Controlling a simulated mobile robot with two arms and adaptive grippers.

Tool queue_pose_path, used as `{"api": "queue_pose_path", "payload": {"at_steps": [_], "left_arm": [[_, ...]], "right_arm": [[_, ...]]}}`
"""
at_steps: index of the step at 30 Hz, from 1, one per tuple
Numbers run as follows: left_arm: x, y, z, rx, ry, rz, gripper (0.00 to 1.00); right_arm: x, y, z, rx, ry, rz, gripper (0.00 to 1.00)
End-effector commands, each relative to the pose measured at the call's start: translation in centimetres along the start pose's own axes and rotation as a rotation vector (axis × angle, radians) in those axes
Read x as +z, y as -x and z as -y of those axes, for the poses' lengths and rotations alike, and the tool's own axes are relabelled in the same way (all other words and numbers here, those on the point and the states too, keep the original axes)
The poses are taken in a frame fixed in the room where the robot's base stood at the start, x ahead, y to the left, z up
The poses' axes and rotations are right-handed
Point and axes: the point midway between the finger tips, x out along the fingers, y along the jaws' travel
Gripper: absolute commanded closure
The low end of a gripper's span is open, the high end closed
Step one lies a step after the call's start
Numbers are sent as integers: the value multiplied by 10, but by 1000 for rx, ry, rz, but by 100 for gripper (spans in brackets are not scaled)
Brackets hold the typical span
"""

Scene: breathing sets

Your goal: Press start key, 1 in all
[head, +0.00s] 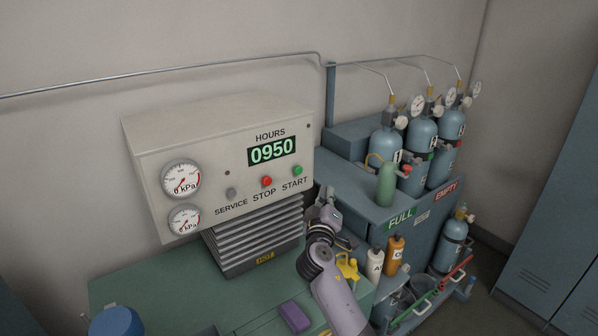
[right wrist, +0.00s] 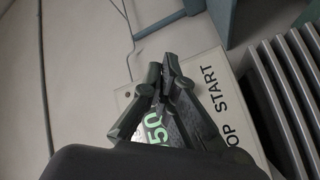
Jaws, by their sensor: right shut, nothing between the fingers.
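The start key (head: 297,170) is a green round button above the word START on the beige compressor panel (head: 220,150). The red stop key (head: 267,181) and the grey service key (head: 231,193) sit to its left. The green display (head: 272,150) reads 0950. My right gripper (head: 328,194) is shut and empty, low and to the right of the start key, apart from it in the picture. In the right wrist view its closed fingers (right wrist: 163,80) lie across the panel, beside the word START. They hide the start key there. My left gripper is not in view.
Two gauges (head: 181,179) are on the panel's left. Below are grey cooling fins (head: 255,238). Several blue cylinders (head: 422,135) and a blue cabinet (head: 370,195) stand right.

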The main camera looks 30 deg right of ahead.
Motion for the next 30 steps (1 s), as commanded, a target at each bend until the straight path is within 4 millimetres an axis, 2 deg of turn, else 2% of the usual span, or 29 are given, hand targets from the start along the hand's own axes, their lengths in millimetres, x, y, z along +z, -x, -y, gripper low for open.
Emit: {"api": "queue_pose_path", "payload": {"at_steps": [5, 15, 18, 24, 30], "left_arm": [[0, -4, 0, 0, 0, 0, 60], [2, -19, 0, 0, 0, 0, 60], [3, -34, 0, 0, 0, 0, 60], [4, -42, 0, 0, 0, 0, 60], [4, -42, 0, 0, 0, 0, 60]], "right_arm": [[-7, -10, 8, 0, 0, -1, 100], [-31, -43, 33, 0, 0, -1, 100], [-34, -51, 41, 1, -2, -1, 100], [-42, -59, 45, 0, 1, -1, 100], [-45, -60, 44, 0, 0, -1, 100]]}}
